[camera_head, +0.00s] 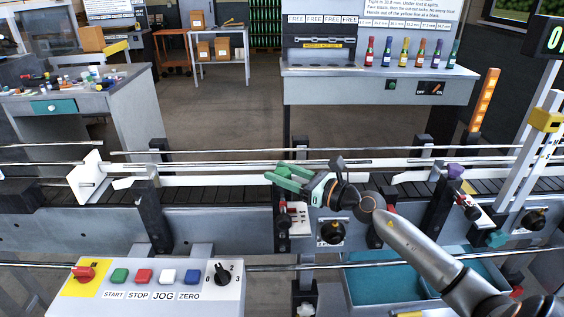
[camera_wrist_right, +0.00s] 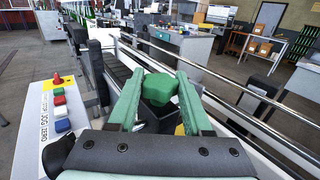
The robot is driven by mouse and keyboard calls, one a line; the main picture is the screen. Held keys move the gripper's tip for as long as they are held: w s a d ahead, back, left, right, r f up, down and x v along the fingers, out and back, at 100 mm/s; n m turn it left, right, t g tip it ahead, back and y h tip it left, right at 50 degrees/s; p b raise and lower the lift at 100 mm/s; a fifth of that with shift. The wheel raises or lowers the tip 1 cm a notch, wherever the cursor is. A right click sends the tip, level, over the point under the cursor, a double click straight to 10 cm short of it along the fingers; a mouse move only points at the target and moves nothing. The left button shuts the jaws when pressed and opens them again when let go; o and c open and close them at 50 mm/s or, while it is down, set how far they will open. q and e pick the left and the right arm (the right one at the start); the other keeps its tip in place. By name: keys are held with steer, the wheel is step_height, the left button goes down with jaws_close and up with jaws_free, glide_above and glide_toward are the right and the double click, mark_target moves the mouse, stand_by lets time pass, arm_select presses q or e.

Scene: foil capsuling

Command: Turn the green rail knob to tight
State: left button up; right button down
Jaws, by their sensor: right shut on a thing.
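The green rail knob (camera_wrist_right: 160,88) shows in the right wrist view, between the two green fingers of my right gripper (camera_wrist_right: 160,98). It is a lobed knob on top of a dark block. My right gripper is shut on it, with one finger on each side. In the head view my right gripper (camera_head: 286,179) reaches in from the lower right to above the near side of the conveyor. There its green fingers and the green knob blend together, and I cannot tell the knob's turn angle. My left gripper is not in view.
A purple knob (camera_head: 455,171) stands on a post farther right along the rail. A control panel (camera_head: 150,290) with coloured buttons sits at the front left. Metal rails (camera_head: 215,151) run along the conveyor. Coloured bottles (camera_head: 404,52) stand on a back bench.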

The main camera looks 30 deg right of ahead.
stand_by(0.3)
steer(key=shift+c, duration=1.6)
jaws_free()
steer(key=shift+s+d+f, duration=0.15)
steer(key=shift+s+d, duration=0.1)
steer(key=shift+s, duration=0.3)
steer(key=b+v, duration=0.3)
steer(key=v, duration=0.8)
steer(key=shift+s+b, duration=0.2)
steer(key=shift+b, duration=0.15)
